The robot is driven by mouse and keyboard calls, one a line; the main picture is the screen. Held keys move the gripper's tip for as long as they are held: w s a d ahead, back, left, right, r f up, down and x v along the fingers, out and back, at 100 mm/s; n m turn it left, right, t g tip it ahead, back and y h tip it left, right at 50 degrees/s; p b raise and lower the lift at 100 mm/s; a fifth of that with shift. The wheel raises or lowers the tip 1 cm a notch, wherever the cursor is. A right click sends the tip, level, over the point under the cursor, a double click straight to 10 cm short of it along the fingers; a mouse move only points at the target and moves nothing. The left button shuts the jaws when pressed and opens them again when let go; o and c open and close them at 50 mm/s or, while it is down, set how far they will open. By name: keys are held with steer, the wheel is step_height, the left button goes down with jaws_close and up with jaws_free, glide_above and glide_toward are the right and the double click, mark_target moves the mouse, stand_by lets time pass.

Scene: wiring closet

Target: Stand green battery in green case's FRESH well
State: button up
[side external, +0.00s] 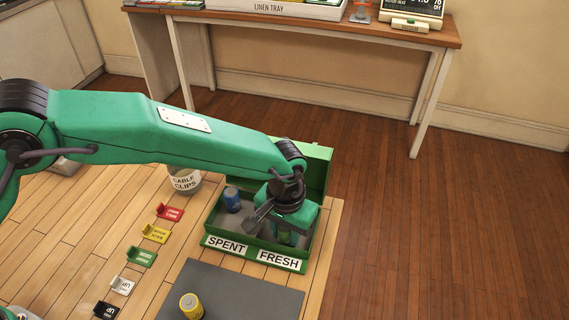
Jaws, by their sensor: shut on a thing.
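The green case (212,232) stands on the wooden table with its lid raised at the back. Its front labels read SPENT on the left and FRESH on the right. My gripper (286,232) points down into the FRESH side and is shut on the green battery (284,239). The battery is mostly hidden by the jaws, and green on green makes its outline hard to see. I cannot tell whether its base touches the well floor. A blue battery (232,200) is in the SPENT side.
A yellow battery (191,305) stands on the dark grey mat (245,293) in front of the case. Several coloured clips, including a red one (170,212), lie in a row to the left. A CABLE CLIPS tub (185,181) stands behind them, under my arm.

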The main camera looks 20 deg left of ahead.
steer(key=shift+f, duration=0.1)
steer(key=o, duration=1.1)
steer(key=shift+c, duration=0.2)
step_height(320, 180, up, 12)
steer(key=shift+r, duration=0.15)
stand_by(0.5)
